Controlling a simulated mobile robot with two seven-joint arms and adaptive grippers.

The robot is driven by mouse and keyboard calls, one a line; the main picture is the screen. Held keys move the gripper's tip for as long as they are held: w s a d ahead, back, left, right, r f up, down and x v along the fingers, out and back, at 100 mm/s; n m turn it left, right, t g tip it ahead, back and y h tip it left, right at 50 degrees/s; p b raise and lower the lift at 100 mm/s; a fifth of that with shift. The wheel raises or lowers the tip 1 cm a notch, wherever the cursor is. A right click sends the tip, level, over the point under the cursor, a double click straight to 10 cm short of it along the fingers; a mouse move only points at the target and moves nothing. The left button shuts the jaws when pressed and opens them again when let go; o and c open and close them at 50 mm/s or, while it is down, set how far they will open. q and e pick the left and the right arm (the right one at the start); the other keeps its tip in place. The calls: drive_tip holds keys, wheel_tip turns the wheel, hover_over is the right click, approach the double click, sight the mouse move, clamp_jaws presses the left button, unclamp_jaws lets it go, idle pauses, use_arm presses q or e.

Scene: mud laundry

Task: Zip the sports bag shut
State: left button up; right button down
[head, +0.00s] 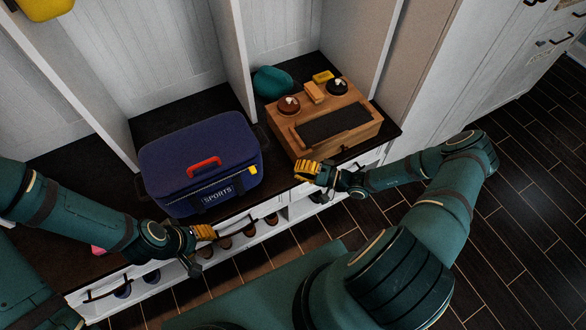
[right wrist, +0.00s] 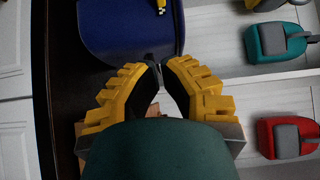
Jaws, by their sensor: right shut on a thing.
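The blue sports bag (head: 210,150) stands on the dark bench top, with a red top handle (head: 203,162) and a "SPORTS" label. A yellow zip pull (head: 225,170) shows at its front right; a yellow tab (right wrist: 160,6) also shows on the bag in the right wrist view. How far the zip is closed cannot be told. My right gripper (head: 302,170) is off the bag's right end. In the wrist view its fingertips (right wrist: 161,68) close on a small dark piece by the bag's edge; whether that belongs to the bag is unclear. My left gripper (head: 210,232) is before the bench, fingers unclear.
A wooden box (head: 348,140) with brushes and tins stands on the bench right of the bag, beside a teal item (head: 272,81). White dividers bound the bench bays. Shoes sit in the shelf below. Dark floor (head: 540,190) is free at right.

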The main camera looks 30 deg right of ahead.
sight(258, 164)
drive_tip(key=b+x, duration=0.1)
drive_tip(key=x, duration=0.7)
drive_tip(key=shift+a, duration=0.2)
drive_tip(key=shift+s+a, duration=0.1)
drive_tip(key=shift+a, duration=1)
use_arm(q)
drive_tip(key=shift+w+f, duration=0.2)
drive_tip(key=shift+f, duration=0.6)
use_arm(e)
drive_tip(key=shift+a, duration=0.6)
use_arm(q)
drive_tip(key=shift+a+r, duration=0.1)
drive_tip(key=shift+a, duration=0.05)
